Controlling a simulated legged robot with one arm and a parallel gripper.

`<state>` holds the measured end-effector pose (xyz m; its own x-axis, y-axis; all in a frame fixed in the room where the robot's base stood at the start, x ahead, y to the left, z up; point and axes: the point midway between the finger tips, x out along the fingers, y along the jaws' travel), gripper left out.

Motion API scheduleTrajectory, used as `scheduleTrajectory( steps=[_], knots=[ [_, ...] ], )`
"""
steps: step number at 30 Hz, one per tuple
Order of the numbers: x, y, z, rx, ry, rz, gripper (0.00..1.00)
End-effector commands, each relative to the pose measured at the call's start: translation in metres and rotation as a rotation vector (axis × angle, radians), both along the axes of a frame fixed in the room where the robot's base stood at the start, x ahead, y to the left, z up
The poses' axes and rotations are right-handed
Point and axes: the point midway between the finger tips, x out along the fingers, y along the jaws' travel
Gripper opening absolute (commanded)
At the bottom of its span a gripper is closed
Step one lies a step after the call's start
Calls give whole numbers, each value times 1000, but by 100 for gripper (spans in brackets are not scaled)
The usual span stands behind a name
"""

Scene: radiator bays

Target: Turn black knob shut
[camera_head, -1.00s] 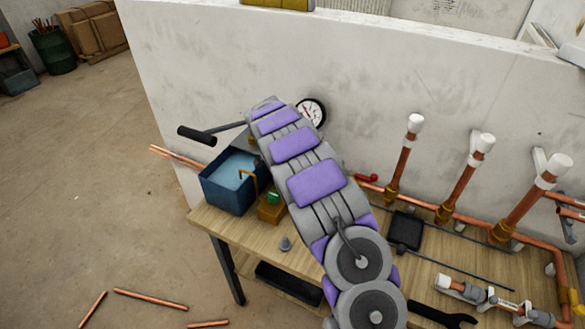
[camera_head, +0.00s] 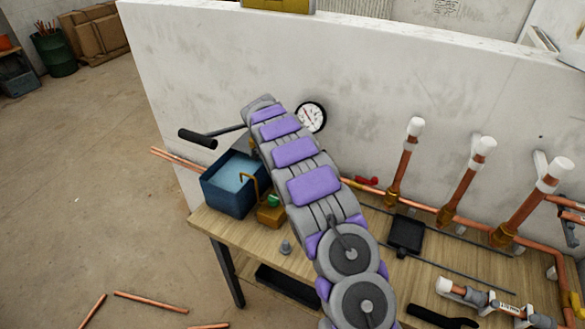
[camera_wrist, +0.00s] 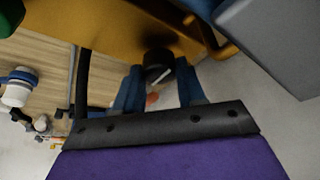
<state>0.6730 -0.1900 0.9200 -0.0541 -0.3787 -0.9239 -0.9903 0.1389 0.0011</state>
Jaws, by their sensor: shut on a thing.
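The black knob (camera_wrist: 158,68) shows in the wrist view, with a slanted white line on its face. It sits on the side of a yellow-brass block (camera_wrist: 110,35). My gripper (camera_wrist: 158,82) has its two blue fingers on either side of the knob and is shut on it. In the head view my arm hides the knob and the gripper. There the brass block (camera_head: 270,216) stands beside the blue water tank (camera_head: 230,190), with a green knob (camera_head: 272,200) on it. The green knob is also at the wrist view's upper left corner (camera_wrist: 9,15).
A round gauge (camera_head: 311,117) is behind my arm. A lever with a black grip (camera_head: 197,139) sticks out left above the tank. Copper pipes with white caps (camera_head: 480,150) stand at the right. A grey cone (camera_head: 285,246) and a black tray (camera_head: 405,234) are on the bench.

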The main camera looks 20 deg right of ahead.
Motion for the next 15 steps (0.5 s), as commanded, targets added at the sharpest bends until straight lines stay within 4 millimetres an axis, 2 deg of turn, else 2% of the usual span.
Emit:
scheduleTrajectory(
  steps=[6, 7, 14, 15],
  knots=[
    [0, 1, -2, 3, 0, 1, 9],
    [0, 1, -2, 3, 0, 1, 41],
    [-1, 1, 0, 1, -3, 2, 63],
    [-1, 1, 1, 1, -3, 2, 64]
  ],
)
